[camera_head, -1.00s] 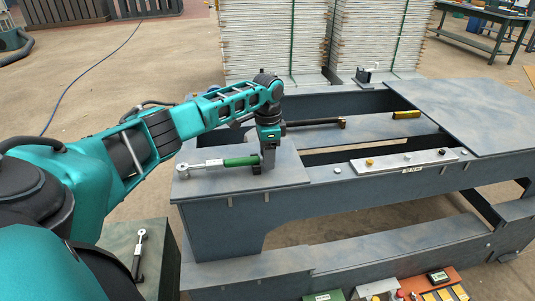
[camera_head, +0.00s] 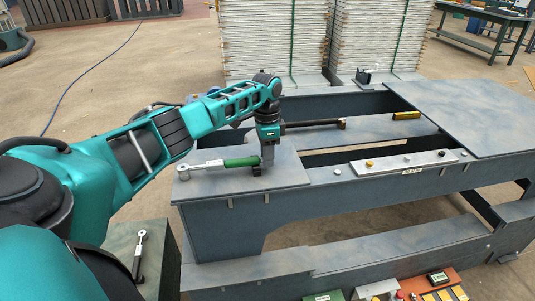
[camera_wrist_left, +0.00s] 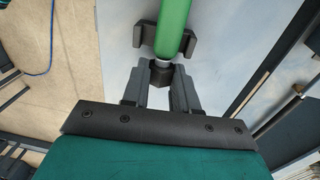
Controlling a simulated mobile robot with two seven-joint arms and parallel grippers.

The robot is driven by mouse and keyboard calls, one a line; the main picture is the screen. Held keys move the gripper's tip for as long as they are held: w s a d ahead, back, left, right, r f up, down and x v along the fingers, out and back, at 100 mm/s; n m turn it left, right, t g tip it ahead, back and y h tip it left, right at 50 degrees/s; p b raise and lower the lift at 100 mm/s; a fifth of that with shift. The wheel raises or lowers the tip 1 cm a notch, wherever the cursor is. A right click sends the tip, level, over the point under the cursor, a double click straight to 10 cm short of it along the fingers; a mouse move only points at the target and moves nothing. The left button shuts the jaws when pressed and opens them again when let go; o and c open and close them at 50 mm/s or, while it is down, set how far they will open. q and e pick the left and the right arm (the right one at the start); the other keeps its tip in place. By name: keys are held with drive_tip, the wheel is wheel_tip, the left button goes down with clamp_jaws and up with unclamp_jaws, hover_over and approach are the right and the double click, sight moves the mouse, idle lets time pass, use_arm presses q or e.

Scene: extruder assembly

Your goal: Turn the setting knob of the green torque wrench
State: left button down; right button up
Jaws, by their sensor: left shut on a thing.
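The green torque wrench (camera_head: 242,162) lies on the left end of the grey workbench, its silver ratchet head (camera_head: 183,171) to the left and green handle to the right. My left gripper (camera_head: 265,167) is at the handle's right end. In the left wrist view the green handle (camera_wrist_left: 174,25) rests between dark holder blocks (camera_wrist_left: 146,41). Below a pale ring, the dark setting knob (camera_wrist_left: 160,75) sits between my left gripper's fingers (camera_wrist_left: 160,82), which are shut on it. The knob's markings cannot be read. My right gripper is not in view.
A dark bar tool (camera_head: 318,122) and a yellow piece (camera_head: 406,115) lie farther back on the bench. A light control strip (camera_head: 405,161) runs along the front edge. A second wrench (camera_head: 138,255) lies on a lower stand at left. The bench's right panel (camera_head: 465,115) is bare.

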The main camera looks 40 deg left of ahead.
use_arm(q)
drive_tip(key=shift+h, duration=0.3)
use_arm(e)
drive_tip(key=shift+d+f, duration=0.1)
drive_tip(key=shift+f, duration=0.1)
use_arm(q)
drive_tip(key=shift+a+g+b, duration=0.1)
drive_tip(key=shift+g+b, duration=0.2)
drive_tip(key=shift+b, duration=0.05)
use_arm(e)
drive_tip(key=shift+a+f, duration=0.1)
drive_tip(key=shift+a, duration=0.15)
use_arm(q)
drive_tip(key=shift+w+f+h+b, duration=0.1)
drive_tip(key=shift+f+h+b, duration=0.15)
drive_tip(key=shift+b, duration=0.55)
drive_tip(key=shift+r+g+h+b, duration=0.15)
drive_tip(key=shift+g+h+b, duration=0.1)
drive_tip(key=shift+g+b, duration=0.05)
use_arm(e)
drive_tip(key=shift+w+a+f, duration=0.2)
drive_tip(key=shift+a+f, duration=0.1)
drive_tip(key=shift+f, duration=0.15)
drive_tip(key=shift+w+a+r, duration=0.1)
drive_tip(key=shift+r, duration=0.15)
